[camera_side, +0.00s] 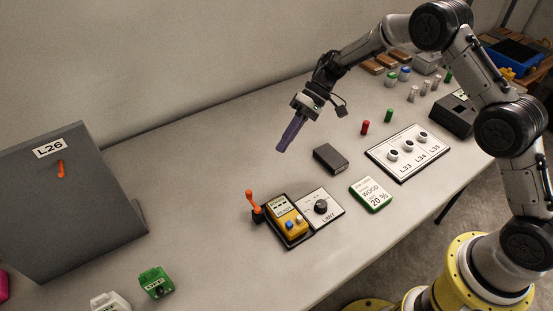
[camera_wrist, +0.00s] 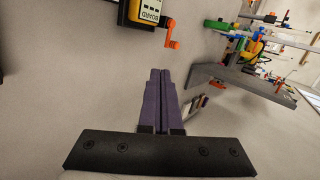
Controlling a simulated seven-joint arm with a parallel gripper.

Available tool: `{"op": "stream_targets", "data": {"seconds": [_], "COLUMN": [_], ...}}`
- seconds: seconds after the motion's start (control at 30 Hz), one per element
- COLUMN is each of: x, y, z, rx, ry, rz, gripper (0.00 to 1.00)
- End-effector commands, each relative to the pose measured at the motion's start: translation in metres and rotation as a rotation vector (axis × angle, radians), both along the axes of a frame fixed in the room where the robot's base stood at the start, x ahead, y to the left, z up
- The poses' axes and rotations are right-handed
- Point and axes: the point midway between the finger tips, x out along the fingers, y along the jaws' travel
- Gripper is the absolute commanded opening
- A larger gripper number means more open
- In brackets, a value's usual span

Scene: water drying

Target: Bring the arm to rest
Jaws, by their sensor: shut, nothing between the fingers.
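My gripper (camera_side: 281,147) has purple fingers and hangs in the air above the table's rear middle in the side view. Its fingers are pressed together with nothing between them. In the wrist view the shut purple gripper (camera_wrist: 160,74) points over bare table. The white table (camera_side: 215,165) runs along the wall under it. The yellow device (camera_side: 290,224) in its dark tray lies in front of the gripper, apart from it. Its top end shows in the wrist view (camera_wrist: 145,12), with an orange crank (camera_wrist: 170,32) beside it.
An orange lever (camera_side: 251,199) stands left of the tray. A grey panel (camera_side: 90,220) marked L26 stands at the left. The table's rear middle is clear.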

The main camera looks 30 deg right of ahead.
Motion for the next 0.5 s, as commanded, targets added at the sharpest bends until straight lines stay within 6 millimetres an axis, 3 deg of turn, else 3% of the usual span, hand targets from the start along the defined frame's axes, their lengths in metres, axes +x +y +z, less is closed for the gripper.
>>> {"op": "stream_targets", "data": {"seconds": [0.17, 0.5], "x": [0.0037, 0.0041], "y": [-0.0098, -0.0108], "z": [0.0092, 0.0105], "rx": [0.0, 0.0], "ry": [0.001, 0.001], "rz": [-0.001, 0.0], "gripper": [0.0, 0.0]}}
